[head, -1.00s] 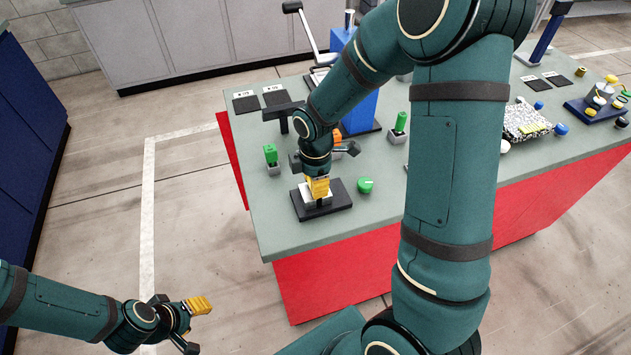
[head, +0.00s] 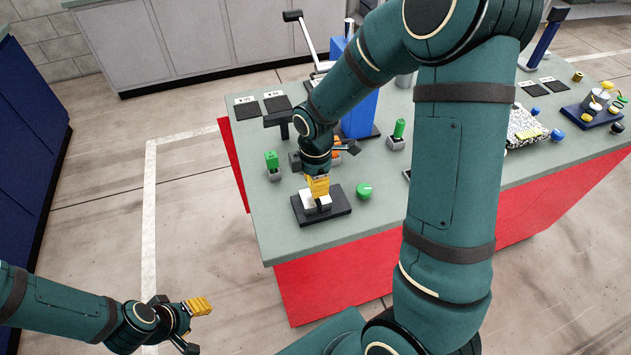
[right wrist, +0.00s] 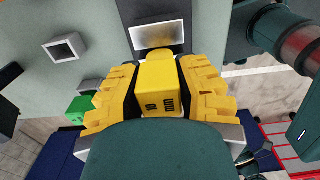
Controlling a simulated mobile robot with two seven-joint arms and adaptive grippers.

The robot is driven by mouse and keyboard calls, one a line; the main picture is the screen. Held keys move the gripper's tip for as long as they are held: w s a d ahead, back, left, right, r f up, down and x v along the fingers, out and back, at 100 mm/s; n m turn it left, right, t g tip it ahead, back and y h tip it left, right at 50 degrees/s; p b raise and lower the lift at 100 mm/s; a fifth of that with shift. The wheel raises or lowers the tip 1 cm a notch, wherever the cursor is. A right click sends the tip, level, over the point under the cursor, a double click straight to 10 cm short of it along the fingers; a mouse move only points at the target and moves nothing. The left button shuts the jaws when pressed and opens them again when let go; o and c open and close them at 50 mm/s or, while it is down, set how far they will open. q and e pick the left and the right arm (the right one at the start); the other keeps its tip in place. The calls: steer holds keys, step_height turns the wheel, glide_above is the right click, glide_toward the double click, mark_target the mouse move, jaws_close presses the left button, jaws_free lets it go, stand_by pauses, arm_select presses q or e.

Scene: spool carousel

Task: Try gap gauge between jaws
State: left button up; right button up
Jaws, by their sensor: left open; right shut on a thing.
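My right gripper (head: 318,186) is shut on a yellow gauge block (right wrist: 160,85), which carries dark markings that look like "10". It holds the block over the jaw fixture (head: 339,206), a black base with pale grey jaw blocks (head: 308,200). In the right wrist view the fixture (right wrist: 158,11) lies just beyond the block. My fingers hide part of the jaws, so I cannot tell whether the block touches them. My left gripper (head: 200,326) is open and empty, low at the left, clear of the table.
A green knob or cap (head: 364,191) lies right of the fixture. Grey holders with green pieces stand at its left (head: 272,160) and behind it (head: 398,129). A blue press-like stand (head: 360,105) is behind my right arm. The grey table's (head: 262,222) front-left corner is bare.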

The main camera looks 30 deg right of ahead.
steer(key=shift+r+p, duration=1.75)
steer(key=shift+r, duration=0.6)
